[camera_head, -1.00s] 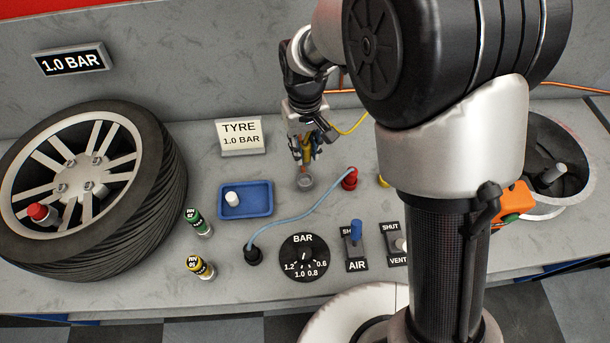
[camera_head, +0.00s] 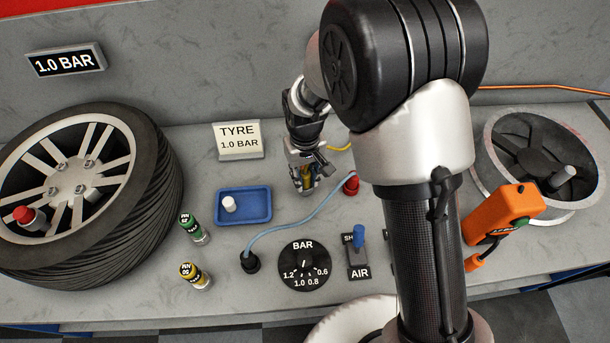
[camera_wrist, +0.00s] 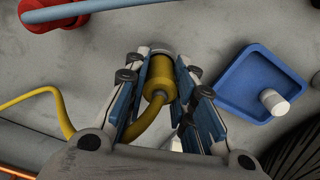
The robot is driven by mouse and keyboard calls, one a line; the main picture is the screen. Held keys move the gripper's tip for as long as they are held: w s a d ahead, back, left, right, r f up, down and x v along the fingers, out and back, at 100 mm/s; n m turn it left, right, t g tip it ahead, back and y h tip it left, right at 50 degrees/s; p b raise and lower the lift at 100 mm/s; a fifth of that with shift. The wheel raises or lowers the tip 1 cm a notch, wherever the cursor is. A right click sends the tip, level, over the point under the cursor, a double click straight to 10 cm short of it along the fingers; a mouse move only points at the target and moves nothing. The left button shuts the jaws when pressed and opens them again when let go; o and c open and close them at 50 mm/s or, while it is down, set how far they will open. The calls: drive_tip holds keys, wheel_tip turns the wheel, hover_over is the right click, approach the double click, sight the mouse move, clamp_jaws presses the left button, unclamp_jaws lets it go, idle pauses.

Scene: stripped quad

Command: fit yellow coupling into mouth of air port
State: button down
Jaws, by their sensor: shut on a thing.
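The yellow coupling (camera_wrist: 160,78) is between my gripper's fingers (camera_wrist: 162,82) in the wrist view, with a yellow hose (camera_wrist: 50,93) running from its near end. My gripper (camera_head: 306,186) is shut on it, low over the bench between the blue tray and the red fitting (camera_head: 351,186). A grey round rim shows at the coupling's far end; I cannot tell whether the coupling is inside it or just above. The rim is mostly hidden by gripper and coupling. Which fitting is the air port is not marked clearly.
A blue tray (camera_head: 220,219) with a white cap (camera_head: 228,204) lies left of my gripper. A light-blue hose (camera_head: 310,219) crosses the bench in front, from a black fitting (camera_head: 251,262) to the red one. A pressure dial (camera_head: 304,281) and AIR lever (camera_head: 358,237) stand nearer.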

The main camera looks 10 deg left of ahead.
sight(305, 173)
drive_tip(key=shift+f, duration=0.15)
drive_tip(key=c, duration=1.3)
unclamp_jaws()
drive_tip(key=shift+c, duration=0.2)
wheel_tip(305, 173, up, 12)
drive_tip(key=p, duration=0.3)
drive_tip(key=shift+r+p, duration=0.2)
drive_tip(key=shift+p, duration=0.2)
